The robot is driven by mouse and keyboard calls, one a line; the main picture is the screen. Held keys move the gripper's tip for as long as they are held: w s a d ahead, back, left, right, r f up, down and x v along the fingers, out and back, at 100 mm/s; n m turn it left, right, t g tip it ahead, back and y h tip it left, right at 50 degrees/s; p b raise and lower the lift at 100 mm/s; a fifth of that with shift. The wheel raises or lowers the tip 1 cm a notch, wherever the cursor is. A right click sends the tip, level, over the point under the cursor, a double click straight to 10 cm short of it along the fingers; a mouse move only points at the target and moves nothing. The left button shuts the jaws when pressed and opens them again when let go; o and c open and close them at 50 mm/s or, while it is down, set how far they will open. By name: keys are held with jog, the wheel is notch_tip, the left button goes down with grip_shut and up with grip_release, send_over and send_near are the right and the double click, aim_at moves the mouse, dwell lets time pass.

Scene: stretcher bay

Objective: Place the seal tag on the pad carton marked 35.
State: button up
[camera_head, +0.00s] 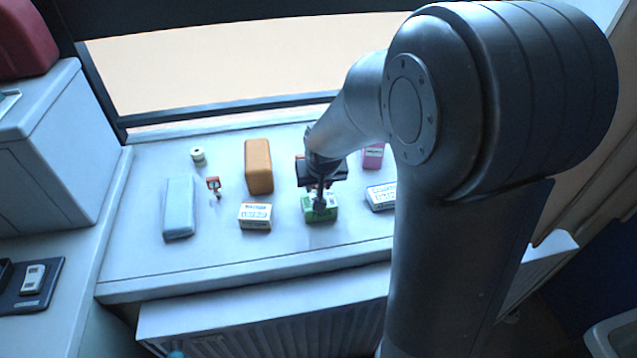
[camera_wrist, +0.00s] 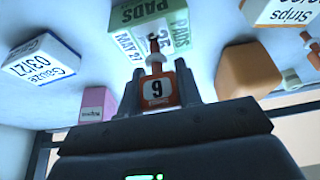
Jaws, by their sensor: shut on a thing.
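The pad carton (camera_head: 320,209) is a green and white box on the sill, under my gripper (camera_head: 320,198) in the head view. In the wrist view the carton (camera_wrist: 142,22) reads PADS, 35 and MAY 27. My gripper (camera_wrist: 157,82) is shut on an orange-red seal tag (camera_wrist: 158,92) with a white face marked 6. The tag's narrow end points at the carton and overlaps it in the picture; I cannot tell whether they touch. My gripper hides part of the carton in the head view, and the held tag is not clear there.
Left of the carton stand a strips carton (camera_head: 255,217), an orange-brown block (camera_head: 258,166), another red tag (camera_head: 214,184), a light blue pack (camera_head: 180,207) and a small roll (camera_head: 198,156). A gauze carton (camera_head: 382,196) and a pink box (camera_head: 373,156) are on the right. The sill's front strip is clear.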

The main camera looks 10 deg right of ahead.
jog(key=shift+f, duration=0.15)
jog(key=o, duration=0.9)
jog(key=shift+o, duration=0.2)
jog(key=shift+r, duration=0.45)
jog(key=v, duration=1.1)
jog(key=s+d+r, duration=0.1)
jog(key=s+r, duration=0.1)
jog(key=s, duration=0.7)
jog(key=s+d+r+t, duration=0.1)
jog(key=s+d+r, duration=0.1)
jog(key=s, duration=0.7)
jog(key=shift+s+r, duration=0.2)
jog(key=shift+r, duration=0.55)
